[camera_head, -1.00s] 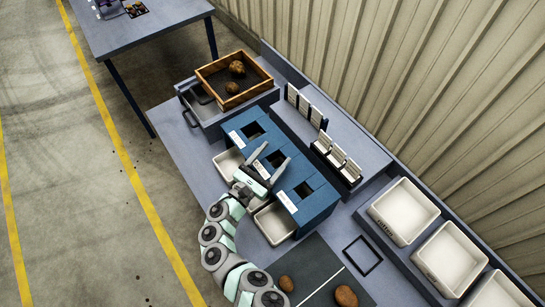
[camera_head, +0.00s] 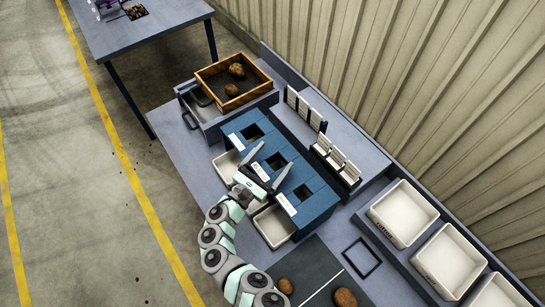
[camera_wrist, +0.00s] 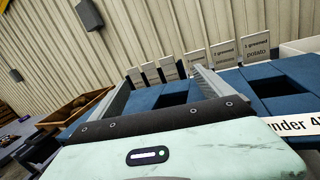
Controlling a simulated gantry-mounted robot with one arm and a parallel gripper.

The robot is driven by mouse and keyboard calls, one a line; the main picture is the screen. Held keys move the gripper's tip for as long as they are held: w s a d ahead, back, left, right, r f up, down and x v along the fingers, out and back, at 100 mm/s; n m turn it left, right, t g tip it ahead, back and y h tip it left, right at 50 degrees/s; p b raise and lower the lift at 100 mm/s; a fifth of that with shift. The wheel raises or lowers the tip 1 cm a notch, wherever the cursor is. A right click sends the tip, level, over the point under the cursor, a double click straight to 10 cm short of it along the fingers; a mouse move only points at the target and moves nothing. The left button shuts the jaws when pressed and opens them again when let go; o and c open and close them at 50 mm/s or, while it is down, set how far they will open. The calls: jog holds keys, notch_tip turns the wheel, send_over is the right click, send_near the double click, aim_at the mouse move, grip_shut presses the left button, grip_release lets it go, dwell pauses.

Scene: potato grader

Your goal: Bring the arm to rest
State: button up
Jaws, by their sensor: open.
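My gripper (camera_head: 268,165) is open and empty in the head view, its two fingers spread apart above the blue grader box (camera_head: 318,205). The arm reaches up to it from the bottom of the picture. In the wrist view the two fingers of my gripper (camera_wrist: 165,88) point toward the blue box tops (camera_wrist: 290,68) and a row of label cards (camera_wrist: 226,52). Nothing is between the fingers. Whether the fingers touch the box cannot be told; they look clear of it.
A wooden crate (camera_head: 203,77) with potatoes stands at the back left over a drawer. White bins (camera_head: 405,212) line the right side. Two potatoes (camera_head: 345,298) lie on a dark mat (camera_head: 315,265) near the front. White trays (camera_head: 272,228) sit under the blue box. Label cards (camera_head: 345,168) stand behind.

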aim_at(264, 175)
jog(key=shift+s+a+f+g+p, duration=0.15)
jog(key=shift+s+a+f+p, duration=0.05)
jog(key=shift+f+p, duration=0.15)
jog(key=shift+s+a+f+g+p, duration=0.15)
jog(key=shift+a+f+p, duration=0.05)
jog(key=shift+f, duration=0.15)
jog(key=s+a, duration=0.1)
jog(key=s+r+p, duration=0.1)
jog(key=shift+s+a+r+p, duration=0.2)
jog(key=shift+s+a+p, duration=0.1)
jog(key=shift+s+a, duration=0.1)
jog(key=shift+s+a+r, duration=0.2)
jog(key=shift+s, duration=0.2)
jog(key=shift+r, duration=0.1)
jog(key=shift+d+r, duration=0.1)
